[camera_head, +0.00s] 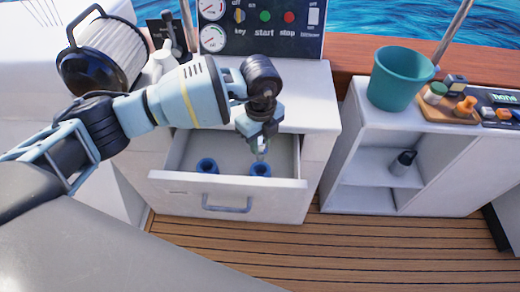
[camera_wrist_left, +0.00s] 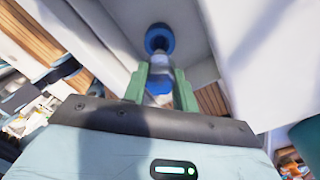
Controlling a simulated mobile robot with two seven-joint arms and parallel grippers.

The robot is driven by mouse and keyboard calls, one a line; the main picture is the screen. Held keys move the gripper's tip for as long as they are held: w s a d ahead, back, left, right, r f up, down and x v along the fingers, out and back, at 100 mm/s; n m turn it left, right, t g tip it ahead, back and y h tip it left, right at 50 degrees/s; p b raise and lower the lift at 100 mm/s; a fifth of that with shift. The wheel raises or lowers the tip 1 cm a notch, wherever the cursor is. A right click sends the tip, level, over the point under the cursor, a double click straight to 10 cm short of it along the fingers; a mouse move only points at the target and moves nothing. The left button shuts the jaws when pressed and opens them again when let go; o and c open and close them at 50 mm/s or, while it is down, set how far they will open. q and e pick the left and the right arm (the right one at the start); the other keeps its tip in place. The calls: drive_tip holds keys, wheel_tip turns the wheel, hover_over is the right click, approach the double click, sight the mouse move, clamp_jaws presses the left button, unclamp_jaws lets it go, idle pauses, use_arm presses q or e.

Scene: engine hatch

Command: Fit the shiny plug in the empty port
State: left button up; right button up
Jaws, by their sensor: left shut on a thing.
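My left gripper (camera_head: 263,146) points down over the open drawer, above the right-hand blue ring-shaped port (camera_head: 260,169). It is shut on a small shiny plug (camera_head: 261,155), mostly hidden by the fingers. In the left wrist view, the green fingers of my left gripper (camera_wrist_left: 160,86) close around the shiny plug (camera_wrist_left: 160,63). One blue ring (camera_wrist_left: 159,38) shows beyond it and more blue shows between the fingers. I cannot tell whether the plug touches the port below. A second blue port (camera_head: 207,166) sits to the left in the drawer. My right gripper is not in view.
The drawer (camera_head: 228,184) stands open below the counter. A control panel (camera_head: 262,22) with gauges and buttons rises behind. To the right, a shelf unit holds a teal bucket (camera_head: 398,78) and a dark bottle (camera_head: 403,162). The wooden deck (camera_head: 300,240) in front is clear.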

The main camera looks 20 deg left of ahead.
use_arm(q)
drive_tip(key=shift+r, duration=0.5)
